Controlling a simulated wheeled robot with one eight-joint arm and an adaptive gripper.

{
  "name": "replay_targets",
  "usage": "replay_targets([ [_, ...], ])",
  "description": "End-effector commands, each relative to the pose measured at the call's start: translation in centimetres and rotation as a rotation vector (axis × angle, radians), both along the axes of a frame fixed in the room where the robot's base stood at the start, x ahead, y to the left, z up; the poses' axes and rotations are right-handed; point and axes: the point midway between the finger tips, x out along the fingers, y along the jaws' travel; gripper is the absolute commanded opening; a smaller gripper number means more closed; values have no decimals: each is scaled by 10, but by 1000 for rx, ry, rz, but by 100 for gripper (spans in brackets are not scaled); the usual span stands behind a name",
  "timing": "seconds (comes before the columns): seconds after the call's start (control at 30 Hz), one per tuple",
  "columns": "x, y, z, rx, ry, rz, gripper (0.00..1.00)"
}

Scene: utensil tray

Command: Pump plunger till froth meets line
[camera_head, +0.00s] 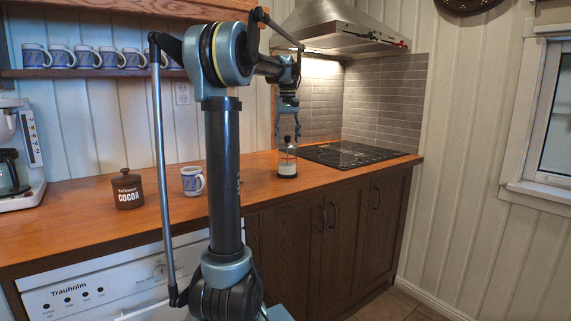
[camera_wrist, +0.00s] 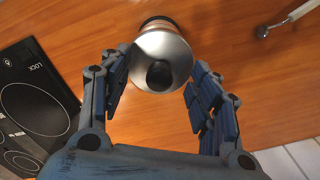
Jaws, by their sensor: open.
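The frother (camera_head: 287,160) stands upright on the wooden counter, in front of the hob. My gripper (camera_head: 287,137) points down just above the frother. Its open fingers (camera_wrist: 158,79) lie either side of the knob, apart from it.
The black hob (camera_head: 350,154) lies behind and right of the frother. A blue-white mug (camera_head: 192,181) and a brown cocoa jar (camera_head: 127,190) stand left on the counter (camera_head: 75,222). A coffee maker (camera_head: 15,160) is far left. The range hood (camera_head: 340,30) hangs above.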

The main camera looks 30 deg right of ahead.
Motion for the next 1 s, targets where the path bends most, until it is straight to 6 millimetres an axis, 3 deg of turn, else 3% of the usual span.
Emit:
replay_targets([
  [0.03, 0, 0, 0, 0, 0, 0, 54],
  [0.2, 0, 0, 0, 0, 0, 0, 16],
  [0.27, 0, 0, 0, 0, 0, 0, 7],
  [0.57, 0, 0, 4, 0, 0, -1, 7],
  [1.0, -1, -1, 29, 0, 0, -2, 7],
])
